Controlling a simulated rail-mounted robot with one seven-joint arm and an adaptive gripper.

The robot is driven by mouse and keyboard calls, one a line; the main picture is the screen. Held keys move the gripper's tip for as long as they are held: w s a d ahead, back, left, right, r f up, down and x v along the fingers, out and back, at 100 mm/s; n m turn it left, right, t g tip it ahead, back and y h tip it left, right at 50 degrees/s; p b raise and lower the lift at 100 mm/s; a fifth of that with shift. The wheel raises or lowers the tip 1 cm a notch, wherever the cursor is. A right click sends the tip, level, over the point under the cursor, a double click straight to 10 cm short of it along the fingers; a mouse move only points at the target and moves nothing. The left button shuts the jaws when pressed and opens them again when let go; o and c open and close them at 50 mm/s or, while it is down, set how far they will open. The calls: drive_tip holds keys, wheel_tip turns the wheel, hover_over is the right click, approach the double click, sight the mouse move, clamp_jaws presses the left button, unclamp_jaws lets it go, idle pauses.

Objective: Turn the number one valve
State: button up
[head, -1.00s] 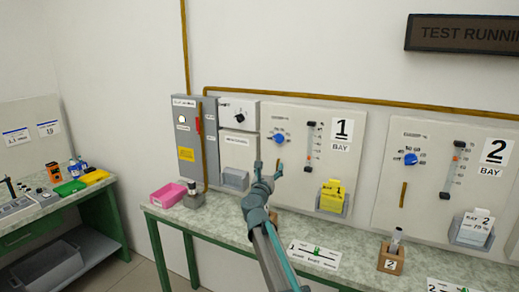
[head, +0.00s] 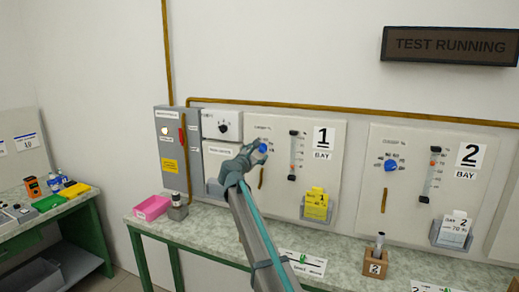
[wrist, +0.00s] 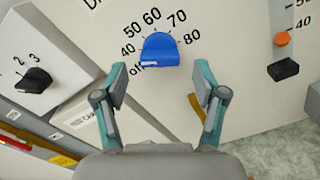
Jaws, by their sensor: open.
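The blue valve knob (head: 263,148) is on the bay 1 panel (head: 335,190), mostly hidden behind my gripper in the head view. In the wrist view the knob (wrist: 159,47) stands inside a printed scale running from off through 40 to 80. Its pale edge mark is beside "off". My gripper (head: 258,146) is open and empty in front of the knob. In the wrist view its two fingertips (wrist: 160,78) are spread on either side, just below the knob, with visible gaps; I see no contact.
A black selector (wrist: 36,80) marked 1, 2, 3 is left of the knob. A flow tube (head: 294,156) and yellow bay 1 card (head: 317,204) are right of it. Bay 2 has its own blue knob (head: 390,166). A "TEST RUNNING" sign (head: 450,45) hangs above.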

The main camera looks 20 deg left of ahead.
sight(260, 151)
drive_tip(key=shift+w+p, duration=0.35)
drive_tip(key=shift+w, duration=1.4)
drive_tip(key=shift+c, duration=0.3)
drive_tip(key=c, duration=1.1)
drive_tip(key=shift+n, duration=0.4)
drive_tip(key=n+p, duration=0.1)
drive_tip(key=n, duration=0.1)
drive_tip(key=shift+n, duration=0.4)
drive_tip(key=n+p, duration=0.2)
drive_tip(key=n, duration=0.2)
drive_tip(key=shift+d, duration=0.1)
drive_tip(key=shift+n, duration=0.3)
